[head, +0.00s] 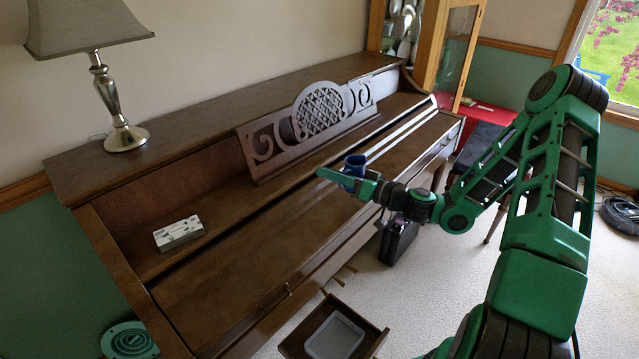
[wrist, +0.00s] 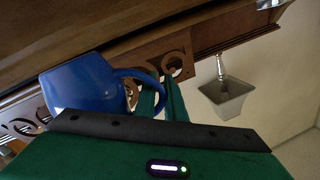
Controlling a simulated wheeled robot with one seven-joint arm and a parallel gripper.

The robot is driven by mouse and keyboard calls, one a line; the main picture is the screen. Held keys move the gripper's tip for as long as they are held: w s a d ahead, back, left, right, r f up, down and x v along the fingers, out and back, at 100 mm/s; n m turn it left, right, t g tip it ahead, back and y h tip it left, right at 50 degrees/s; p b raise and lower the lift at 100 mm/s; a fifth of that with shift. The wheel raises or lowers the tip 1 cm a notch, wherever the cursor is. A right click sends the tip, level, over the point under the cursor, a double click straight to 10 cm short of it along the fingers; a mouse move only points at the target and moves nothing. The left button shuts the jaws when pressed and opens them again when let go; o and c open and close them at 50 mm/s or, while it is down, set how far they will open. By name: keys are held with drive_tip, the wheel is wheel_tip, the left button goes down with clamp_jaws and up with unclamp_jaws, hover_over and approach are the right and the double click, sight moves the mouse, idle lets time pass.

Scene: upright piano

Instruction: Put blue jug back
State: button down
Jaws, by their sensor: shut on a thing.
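The blue jug (head: 353,168) is at my gripper, over the right part of the closed piano lid. In the wrist view the jug (wrist: 82,84) fills the left side, with its handle pointing right toward the green fingers. My gripper (head: 330,175) is shut on the jug, and its fingers (wrist: 160,100) close at the handle. In the head view the gripper partly hides the jug. I cannot tell whether the jug's base touches the lid.
The piano (head: 240,262) carries a carved music stand (head: 318,112), a silver lamp (head: 126,134) and a small pale box (head: 178,233). An open drawer or tray (head: 334,337) is below. A black case (head: 398,240) stands on the carpet. The lid's left part is clear.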

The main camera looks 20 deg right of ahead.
drive_tip(key=shift+w+a+f, duration=0.1)
drive_tip(key=shift+w+f, duration=0.05)
drive_tip(key=shift+f, duration=0.95)
drive_tip(key=shift+w+f, duration=0.1)
drive_tip(key=shift+f, duration=0.95)
drive_tip(key=c, duration=1.8)
unclamp_jaws()
